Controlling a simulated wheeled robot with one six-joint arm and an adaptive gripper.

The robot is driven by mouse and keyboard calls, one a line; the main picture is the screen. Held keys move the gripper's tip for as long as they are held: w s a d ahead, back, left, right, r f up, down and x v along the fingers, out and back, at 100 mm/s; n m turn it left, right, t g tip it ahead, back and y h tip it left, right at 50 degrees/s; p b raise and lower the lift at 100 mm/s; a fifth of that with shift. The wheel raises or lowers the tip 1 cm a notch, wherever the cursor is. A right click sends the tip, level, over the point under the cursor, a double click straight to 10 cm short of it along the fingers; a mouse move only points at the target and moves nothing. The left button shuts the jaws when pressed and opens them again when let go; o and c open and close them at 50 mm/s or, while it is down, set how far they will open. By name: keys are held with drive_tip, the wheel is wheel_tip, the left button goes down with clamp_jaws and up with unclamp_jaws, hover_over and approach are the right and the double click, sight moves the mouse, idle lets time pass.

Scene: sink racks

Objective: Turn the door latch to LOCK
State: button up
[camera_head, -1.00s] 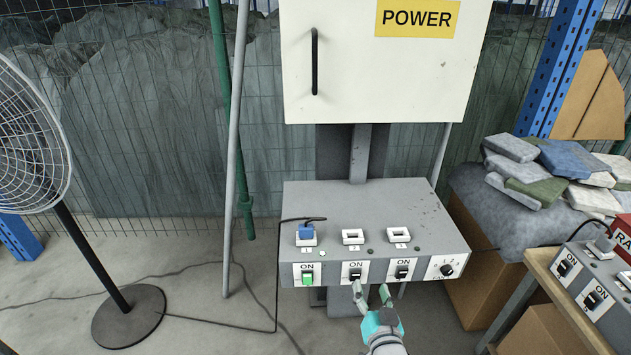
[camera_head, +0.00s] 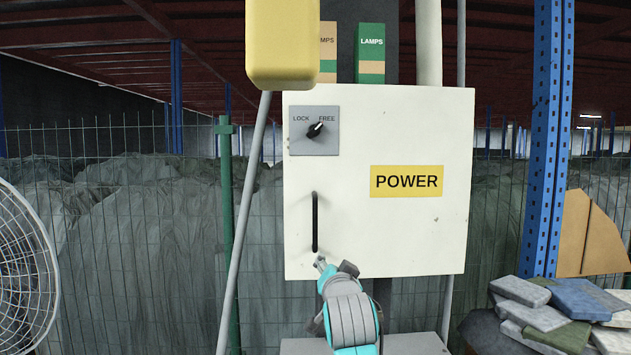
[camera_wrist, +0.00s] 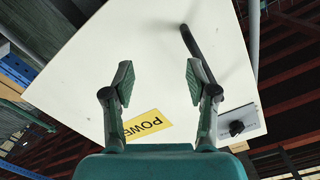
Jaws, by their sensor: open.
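The door latch (camera_head: 316,130) is a black knob on a grey plate (camera_head: 301,147) at the upper left of the white cabinet door (camera_head: 400,125). Its plate is marked LOCK on the left and FREE on the right. The knob's pointer is tilted up to the right, toward FREE. My gripper (camera_head: 320,263) is below the latch, near the lower end of the door handle, apart from the latch. In the wrist view my gripper (camera_wrist: 158,75) is open and empty, facing the door. The latch knob (camera_wrist: 236,128) shows there at the lower right.
A black vertical handle (camera_head: 315,222) is on the door below the latch; it also shows in the wrist view (camera_wrist: 190,42). A grey pole (camera_head: 243,220) stands left of the cabinet, with a fan (camera_head: 22,265) beyond.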

wheel_tip(320, 180, up, 18)
drive_tip(key=a+f+m, duration=0.1)
drive_tip(key=a, duration=0.1)
drive_tip(key=m, duration=0.2)
approach(315, 130)
drive_tip(key=shift+t, duration=0.3)
drive_tip(key=w, duration=0.9)
drive_tip(key=shift+a+f, duration=0.15)
drive_tip(key=shift+a, duration=0.25)
clamp_jaws()
